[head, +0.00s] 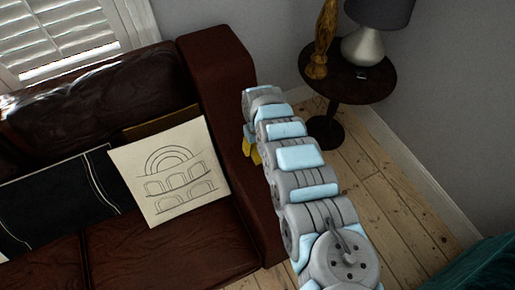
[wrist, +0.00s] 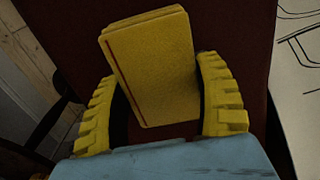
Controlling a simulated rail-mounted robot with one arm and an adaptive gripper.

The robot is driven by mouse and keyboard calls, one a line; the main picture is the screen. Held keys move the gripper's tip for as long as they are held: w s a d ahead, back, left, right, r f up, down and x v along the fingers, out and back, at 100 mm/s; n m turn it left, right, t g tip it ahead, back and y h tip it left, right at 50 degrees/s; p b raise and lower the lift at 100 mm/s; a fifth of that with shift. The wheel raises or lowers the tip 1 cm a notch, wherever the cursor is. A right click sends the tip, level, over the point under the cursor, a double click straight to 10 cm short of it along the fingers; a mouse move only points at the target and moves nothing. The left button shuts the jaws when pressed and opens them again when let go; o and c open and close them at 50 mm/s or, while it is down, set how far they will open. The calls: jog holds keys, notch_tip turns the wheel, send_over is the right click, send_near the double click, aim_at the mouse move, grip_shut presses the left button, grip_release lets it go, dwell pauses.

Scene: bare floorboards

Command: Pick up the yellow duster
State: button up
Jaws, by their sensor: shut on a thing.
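The yellow duster (wrist: 155,82) is a flat, block-like yellow piece with a thin red line along one side, in the middle of the wrist view. My gripper (wrist: 158,76) is shut on it, with a ridged yellow finger at its left and right sides. In the head view my gripper (head: 251,152) is over the arm of the sofa, mostly hidden behind my own arm. A little yellow shows there, and I cannot tell whether it is finger or duster. I cannot tell whether the duster still touches the sofa arm.
The dark red leather sofa (head: 150,255) fills the left, with its arm (head: 215,62) below my gripper. A cream cushion (head: 170,172) and a black cushion (head: 60,198) lie on it. A round side table (head: 375,92) holds a lamp (head: 364,45) and a wooden figure (head: 322,40). Floorboards (head: 385,205) at right are clear.

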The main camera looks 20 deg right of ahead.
jog(key=r+p, duration=0.2)
jog(key=r, duration=0.2)
jog(key=shift+s+r+p, duration=0.25)
jog(key=shift+p, duration=0.15)
jog(key=s+r+p, duration=0.2)
jog(key=s+r, duration=0.1)
jog(key=s+r+p, duration=0.1)
jog(key=r, duration=0.1)
jog(key=shift+s+a+p, duration=0.2)
jog(key=shift+a+p, duration=0.1)
jog(key=s+a+r+p, duration=0.1)
jog(key=s+r+p, duration=0.2)
jog(key=s+p, duration=0.5)
jog(key=shift+s+a+r+p, duration=0.3)
jog(key=shift+s+a+p, duration=0.1)
jog(key=shift+p, duration=0.75)
